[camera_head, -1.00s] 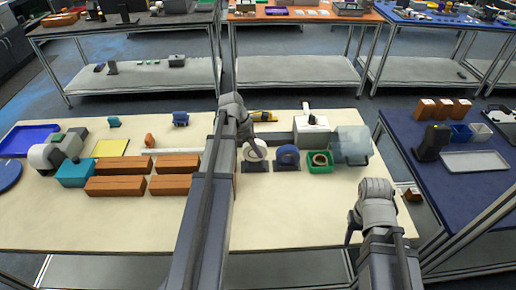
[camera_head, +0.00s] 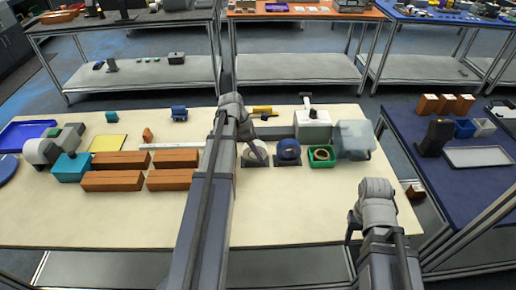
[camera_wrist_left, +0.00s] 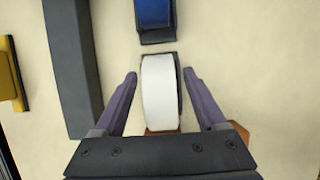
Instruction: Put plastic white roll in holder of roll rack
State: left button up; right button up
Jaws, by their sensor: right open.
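The white roll (camera_head: 249,158) stands upright in a dark holder on the table, left of a blue roll (camera_head: 288,149) in its own dark holder. In the left wrist view the white roll (camera_wrist_left: 158,95) lies between the two fingers of my left gripper (camera_wrist_left: 159,75), with a gap on both sides. The holder edge shows beside it, and the blue roll (camera_wrist_left: 154,14) is beyond. My left gripper (camera_head: 259,152) is open at the white roll and partly covers it in the head view. My right gripper (camera_head: 352,229) is open and empty at the table's right front.
A green bin (camera_head: 321,164) holding a brown ring stands right of the blue roll, with a translucent box (camera_head: 353,139) beyond it. A white device (camera_head: 312,125) stands behind. Several orange-brown boxes (camera_head: 113,181) lie left of my left arm. The front table area (camera_head: 290,215) is clear.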

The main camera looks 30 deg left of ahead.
pick_arm(q)
jog(key=shift+r, duration=0.15)
jog(key=p+v, duration=0.7)
jog(key=shift+s+a+r, duration=0.1)
jog(key=shift+r, duration=0.2)
jog(key=shift+f, duration=0.1)
